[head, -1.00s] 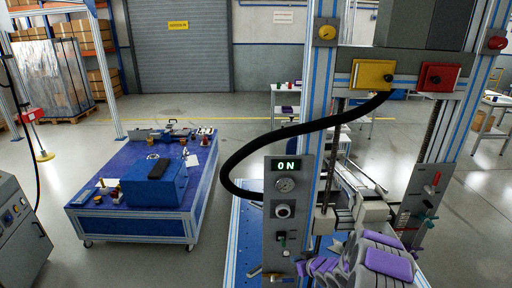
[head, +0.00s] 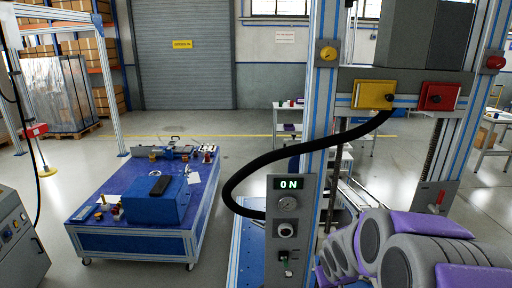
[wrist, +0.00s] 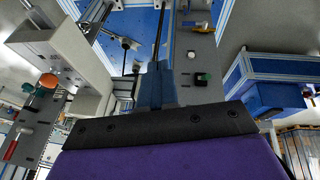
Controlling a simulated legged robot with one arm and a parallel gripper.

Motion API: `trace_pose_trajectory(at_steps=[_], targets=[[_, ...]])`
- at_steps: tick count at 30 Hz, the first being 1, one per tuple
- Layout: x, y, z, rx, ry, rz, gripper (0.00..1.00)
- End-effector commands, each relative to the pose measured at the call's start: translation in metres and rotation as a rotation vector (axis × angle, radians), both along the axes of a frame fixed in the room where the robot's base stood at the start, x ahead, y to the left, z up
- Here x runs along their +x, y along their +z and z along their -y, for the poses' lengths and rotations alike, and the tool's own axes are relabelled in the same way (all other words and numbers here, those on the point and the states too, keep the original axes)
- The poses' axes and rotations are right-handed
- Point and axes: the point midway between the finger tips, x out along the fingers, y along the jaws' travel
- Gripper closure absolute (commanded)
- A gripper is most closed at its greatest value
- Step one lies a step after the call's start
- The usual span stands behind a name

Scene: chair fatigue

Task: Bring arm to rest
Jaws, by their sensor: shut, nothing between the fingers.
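My arm (head: 400,250), grey with purple covers, fills the lower right of the head view in front of the test frame. Its links look folded close together. I cannot make out my gripper's fingers there. In the wrist view my gripper (wrist: 158,68) shows as narrow blue-grey fingers beyond a dark bar and purple cover. They are together with nothing held, and appear apart from the machine behind them.
The test frame (head: 320,120) carries a control panel (head: 288,215) whose display reads ON. A black hose (head: 300,147) loops beside it. A blue workbench (head: 130,240) stands at left. Open floor (head: 240,165) lies behind the bench.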

Motion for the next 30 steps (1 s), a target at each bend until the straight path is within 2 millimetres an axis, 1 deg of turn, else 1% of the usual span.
trace_pose_trajectory(at_steps=[1, 8, 9, 11, 12, 14, 15, 17, 18, 21, 24, 25, 27, 30], targets=[[-0.018, 0.012, -0.002, -0.004, -0.013, -0.022, 1.0], [-0.111, 0.043, -0.014, 0.001, -0.078, -0.174, 1.0], [-0.127, 0.049, -0.017, 0.007, -0.089, -0.196, 1.0], [-0.153, 0.054, -0.022, 0.017, -0.1, -0.24, 1.0], [-0.171, 0.058, -0.025, 0.024, -0.109, -0.267, 1.0], [-0.197, 0.063, -0.031, 0.037, -0.119, -0.308, 1.0], [-0.215, 0.067, -0.035, 0.047, -0.124, -0.336, 1.0], [-0.239, 0.071, -0.042, 0.062, -0.13, -0.374, 1.0], [-0.256, 0.074, -0.046, 0.073, -0.135, -0.4, 1.0], [-0.291, 0.077, -0.056, 0.101, -0.138, -0.458, 1.0], [-0.316, 0.08, -0.064, 0.122, -0.14, -0.498, 1.0], [-0.321, 0.08, -0.066, 0.128, -0.14, -0.508, 1.0], [-0.33, 0.081, -0.069, 0.136, -0.139, -0.521, 1.0], [-0.335, 0.082, -0.07, 0.141, -0.138, -0.528, 1.0]])
